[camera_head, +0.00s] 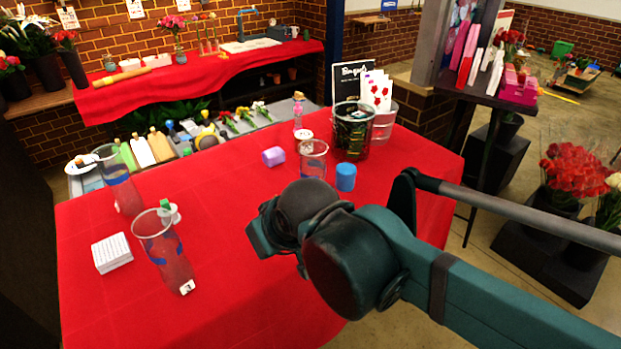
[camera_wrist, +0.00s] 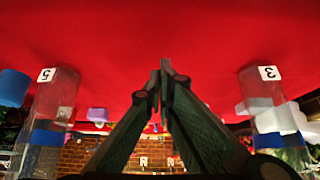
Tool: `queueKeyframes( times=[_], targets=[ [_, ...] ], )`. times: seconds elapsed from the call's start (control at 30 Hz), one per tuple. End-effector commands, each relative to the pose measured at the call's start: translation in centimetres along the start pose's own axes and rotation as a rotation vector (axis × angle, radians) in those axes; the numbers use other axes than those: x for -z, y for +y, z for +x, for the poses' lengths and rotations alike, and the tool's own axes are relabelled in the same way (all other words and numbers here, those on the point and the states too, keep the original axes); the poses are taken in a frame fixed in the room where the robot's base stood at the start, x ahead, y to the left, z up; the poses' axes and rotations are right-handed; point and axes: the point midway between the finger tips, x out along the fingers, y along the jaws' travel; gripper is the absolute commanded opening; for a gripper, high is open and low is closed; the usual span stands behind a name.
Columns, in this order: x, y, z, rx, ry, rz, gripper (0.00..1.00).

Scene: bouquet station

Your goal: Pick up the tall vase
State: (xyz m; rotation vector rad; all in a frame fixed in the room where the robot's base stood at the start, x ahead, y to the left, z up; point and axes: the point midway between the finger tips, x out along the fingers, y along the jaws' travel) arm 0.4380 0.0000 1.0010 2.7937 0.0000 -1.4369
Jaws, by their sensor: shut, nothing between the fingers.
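Three clear glass vases with blue bands stand on the red table: one at near left (camera_head: 165,250), one at far left (camera_head: 120,185) and one near the middle (camera_head: 313,162). I cannot tell for certain which is the tall vase. The wrist view is upside down; it shows one vase tagged 5 (camera_wrist: 50,105) on the left and one tagged 3 (camera_wrist: 268,105) on the right. My gripper (camera_wrist: 166,66) is shut and empty between these two, apart from both. In the head view my arm's end hides the fingers.
A blue cup (camera_head: 346,177) and a purple block (camera_head: 273,156) are near the middle vase. A dark container (camera_head: 352,132) stands behind. A white square stack (camera_head: 112,253) lies left of the near-left vase. Bare red cloth (camera_head: 230,290) lies in front.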

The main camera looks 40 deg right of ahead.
Motion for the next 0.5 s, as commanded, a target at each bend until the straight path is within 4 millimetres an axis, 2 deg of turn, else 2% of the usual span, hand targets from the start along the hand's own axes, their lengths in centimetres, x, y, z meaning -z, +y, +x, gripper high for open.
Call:
queueKeyframes(
  times=[0.37,0.4,0.5],
  targets=[
    [0.0,0.0,0.0,0.0,0.0,0.0,0.0],
    [0.0,0.0,0.0,0.0,0.0,0.0,0.01],
    [0.0,0.0,0.0,0.0,0.0,0.0,0.14]
  ],
)
